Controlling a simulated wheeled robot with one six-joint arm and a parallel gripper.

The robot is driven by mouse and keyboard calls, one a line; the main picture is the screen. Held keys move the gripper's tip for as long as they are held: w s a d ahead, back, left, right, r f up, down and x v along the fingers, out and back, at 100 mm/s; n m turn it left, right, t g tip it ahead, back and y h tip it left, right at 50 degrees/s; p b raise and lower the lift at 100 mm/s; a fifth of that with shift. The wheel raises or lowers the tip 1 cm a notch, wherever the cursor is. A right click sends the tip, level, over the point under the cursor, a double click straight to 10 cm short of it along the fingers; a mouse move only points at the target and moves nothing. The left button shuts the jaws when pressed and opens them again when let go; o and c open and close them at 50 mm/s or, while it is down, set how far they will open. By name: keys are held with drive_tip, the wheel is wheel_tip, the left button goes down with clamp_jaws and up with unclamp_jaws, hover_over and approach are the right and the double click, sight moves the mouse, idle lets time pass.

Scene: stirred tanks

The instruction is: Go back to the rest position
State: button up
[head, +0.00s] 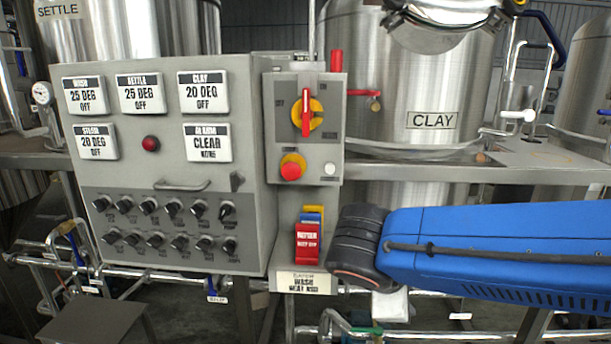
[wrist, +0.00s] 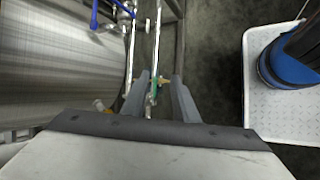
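My gripper shows in the wrist view (wrist: 160,80). Its two grey fingers stand apart with nothing between them; pipes and a small green-handled valve show beyond the gap. In the head view my blue arm reaches in from the right, its dark joint in front of the pipework just right of the control panel. The fingers cannot be seen there. In the wrist view my own base and arm show at the right, apart from the fingers.
The control panel (head: 160,180) with labels and knobs stands at left. A switch box (head: 330,155) has a yellow-red rotary switch and red button. The CLAY tank (head: 390,90) stands behind. Pipes (wrist: 131,60) run near the fingers; dark floor (wrist: 215,50) is clear.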

drive_tip(key=s+d+f+m+y, duration=0.5)
drive_tip(key=s+d+m, duration=0.3)
drive_tip(key=m, duration=0.6)
drive_tip(key=shift+s+d+f+m+g+y, duration=0.2)
drive_tip(key=shift+d+f+m+g+y, duration=0.15)
drive_tip(key=shift+d+f, duration=0.45)
drive_tip(key=shift+d+r, duration=0.15)
